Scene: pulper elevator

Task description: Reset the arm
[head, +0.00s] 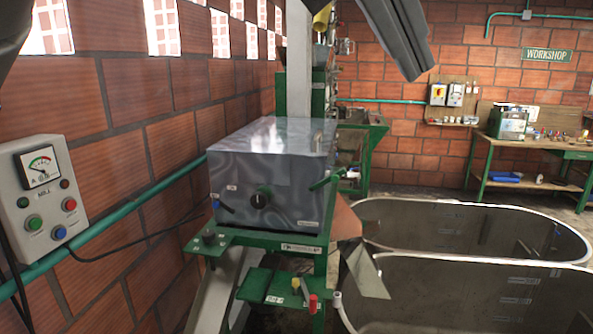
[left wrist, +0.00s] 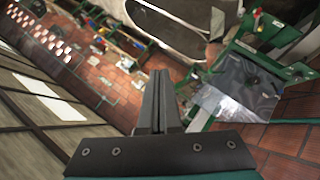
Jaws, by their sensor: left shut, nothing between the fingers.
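My left gripper (left wrist: 158,78) shows in the left wrist view, its two dark fingers together and empty. It is held up in the air, high above the floor and clear of the machine. The grey metal box (head: 268,170) of the machine stands on a green frame in the middle of the head view. Its shiny top also shows at the right of the left wrist view (left wrist: 240,88). Dark grey parts of my own body cut into the top left corner and the top edge of the head view. I cannot make out my right gripper.
Two long metal tanks (head: 460,226) lie at the right. A grey control box (head: 45,200) with buttons and a dial is on the brick wall at left. A green-framed workbench (head: 525,142) stands at the back right. A tall pale column (head: 298,60) rises behind the machine.

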